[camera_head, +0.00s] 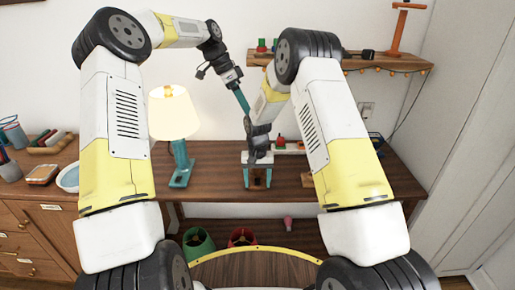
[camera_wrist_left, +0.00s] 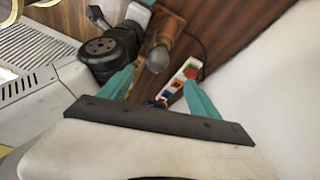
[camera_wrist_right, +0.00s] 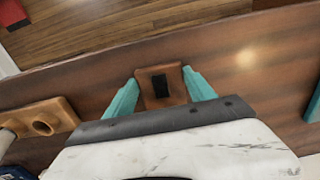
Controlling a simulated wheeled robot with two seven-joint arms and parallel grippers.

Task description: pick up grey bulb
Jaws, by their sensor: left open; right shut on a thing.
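The grey bulb (camera_wrist_left: 158,60) shows in the left wrist view, its round end toward the camera, by a brown wooden piece (camera_wrist_left: 172,27). My left gripper (camera_head: 245,110) is open and empty above the table; the bulb lies ahead of its teal fingers (camera_wrist_left: 160,92), not between them. My right gripper (camera_head: 257,180) is low at the table and shut on a brown wooden block (camera_wrist_right: 160,87) with a dark slot. A wooden piece with a hole (camera_wrist_right: 42,123) lies beside it, with a pale rounded part at the picture edge. The bulb is not clear in the head view.
A lit lamp (camera_head: 173,118) with a teal base stands at the left of the table (camera_head: 215,185). A power strip (camera_wrist_left: 182,78) with coloured items lies near the bulb. A wall shelf (camera_head: 385,64) hangs above. Bare tabletop shows between the lamp and my right gripper.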

